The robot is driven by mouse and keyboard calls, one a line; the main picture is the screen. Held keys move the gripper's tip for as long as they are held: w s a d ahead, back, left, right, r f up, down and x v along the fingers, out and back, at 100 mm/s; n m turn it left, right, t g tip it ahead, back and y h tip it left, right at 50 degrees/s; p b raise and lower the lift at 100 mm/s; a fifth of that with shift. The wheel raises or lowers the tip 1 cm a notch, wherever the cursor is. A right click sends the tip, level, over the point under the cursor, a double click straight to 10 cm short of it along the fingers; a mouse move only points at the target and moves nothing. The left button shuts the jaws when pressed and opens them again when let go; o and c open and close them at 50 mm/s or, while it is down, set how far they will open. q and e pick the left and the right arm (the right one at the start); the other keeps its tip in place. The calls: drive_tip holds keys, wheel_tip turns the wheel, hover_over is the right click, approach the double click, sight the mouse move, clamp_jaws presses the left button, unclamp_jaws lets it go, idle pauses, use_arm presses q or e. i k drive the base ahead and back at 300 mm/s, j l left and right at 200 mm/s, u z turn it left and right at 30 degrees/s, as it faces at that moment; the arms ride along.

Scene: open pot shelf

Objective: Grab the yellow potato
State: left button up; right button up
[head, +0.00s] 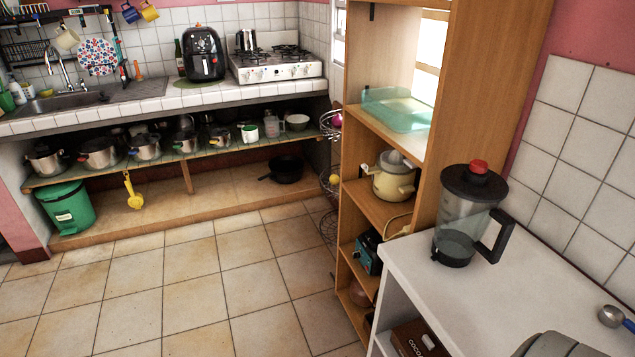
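A small yellow round item (334,179) sits in the middle tier of a wire basket rack (329,155), just left of the tall wooden shelf. It may be the yellow potato, but it is too small and too partly hidden by the shelf edge to be sure. Neither of my grippers is in view.
A blender (468,215) stands on the white counter (420,262) at right. Lidded pots line the low shelf under the sink. The tiled floor (190,285) is clear.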

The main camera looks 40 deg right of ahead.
sight(335, 180)
drive_tip(key=i+j, duration=0.15)
drive_tip(key=j, duration=0.25)
drive_tip(key=i+j+z, duration=0.15)
drive_tip(key=j, duration=0.25)
drive_tip(key=i+j, duration=0.15)
drive_tip(key=j, duration=0.25)
drive_tip(key=i+j+z, duration=0.15)
drive_tip(key=i, duration=0.3)
drive_tip(key=i+z, duration=0.2)
drive_tip(key=i, duration=0.25)
drive_tip(key=i+j+z, duration=0.15)
drive_tip(key=i, duration=0.3)
drive_tip(key=i+l+z, duration=0.1)
drive_tip(key=i+z, duration=0.2)
drive_tip(key=i, duration=0.35)
drive_tip(key=i+j+z, duration=0.1)
drive_tip(key=i+z, duration=0.25)
drive_tip(key=i, duration=0.3)
drive_tip(key=i+j+z, duration=0.3)
drive_tip(key=i, duration=0.4)
drive_tip(key=i+z, duration=0.4)
drive_tip(key=i+j+z, duration=0.15)
drive_tip(key=z, duration=0.3)
drive_tip(key=i+j+z, duration=0.6)
drive_tip(key=z, duration=0.2)
drive_tip(key=i+j+z, duration=0.2)
drive_tip(key=j+z, duration=0.25)
